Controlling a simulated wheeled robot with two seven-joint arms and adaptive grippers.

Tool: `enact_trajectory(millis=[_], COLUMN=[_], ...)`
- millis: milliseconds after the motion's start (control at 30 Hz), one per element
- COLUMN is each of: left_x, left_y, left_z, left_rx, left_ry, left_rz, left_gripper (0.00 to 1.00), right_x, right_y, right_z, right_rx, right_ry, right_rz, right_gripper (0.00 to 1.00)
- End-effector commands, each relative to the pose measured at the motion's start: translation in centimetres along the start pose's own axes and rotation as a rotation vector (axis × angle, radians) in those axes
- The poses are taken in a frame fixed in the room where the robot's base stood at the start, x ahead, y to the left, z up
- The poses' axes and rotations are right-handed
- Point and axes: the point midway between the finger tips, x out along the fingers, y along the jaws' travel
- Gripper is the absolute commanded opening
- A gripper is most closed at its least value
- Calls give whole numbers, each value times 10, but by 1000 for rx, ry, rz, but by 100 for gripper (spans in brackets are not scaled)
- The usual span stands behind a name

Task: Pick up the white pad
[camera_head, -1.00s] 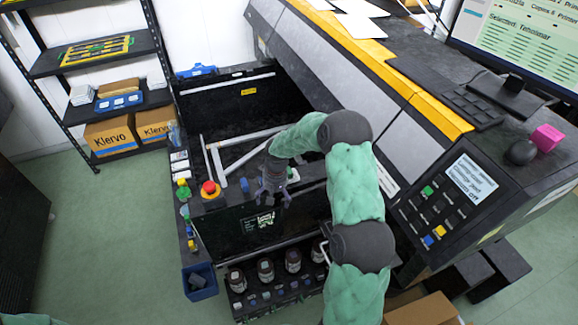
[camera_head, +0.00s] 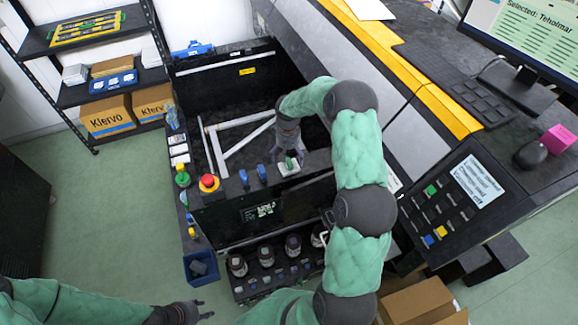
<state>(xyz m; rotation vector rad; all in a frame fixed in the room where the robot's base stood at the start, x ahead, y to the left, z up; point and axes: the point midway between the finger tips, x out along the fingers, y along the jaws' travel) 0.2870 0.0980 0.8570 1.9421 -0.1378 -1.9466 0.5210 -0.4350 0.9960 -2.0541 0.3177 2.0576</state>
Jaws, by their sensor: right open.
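A small white pad (camera_head: 291,170) with a green part on top lies on the dark front ledge of the open machine. My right gripper (camera_head: 289,158) is open and points down at the pad, its fingers close around the green part. I cannot tell whether they touch it. My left gripper (camera_head: 206,310) is empty at the bottom of the view, well away from the pad, with its fingers apart.
The red stop button (camera_head: 208,182) and blue clips (camera_head: 244,178) stand on the ledge left of the pad. White frame bars (camera_head: 245,140) cross the open bay behind it. Several ink bottles (camera_head: 266,256) stand in the drawer below. A blue bin (camera_head: 201,267) hangs at left.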

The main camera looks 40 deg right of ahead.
Motion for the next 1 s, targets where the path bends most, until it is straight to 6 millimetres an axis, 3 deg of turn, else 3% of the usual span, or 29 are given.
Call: enact_trajectory(millis=[433, 767, 1000], left_x=[-2, -2, -2], left_y=[1, 1, 1], left_z=[0, 0, 0], left_rx=[0, 0, 1], left_ry=[1, 1, 1], left_rz=[0, 0, 0], left_gripper=[40, 40, 40], right_x=[50, 58, 58], right_y=[3, 3, 3], right_z=[0, -1, -1], right_rx=[0, 0, 0], right_ry=[-1, 2, 1], right_rz=[-1, -1, -1], right_gripper=[100, 100, 42])
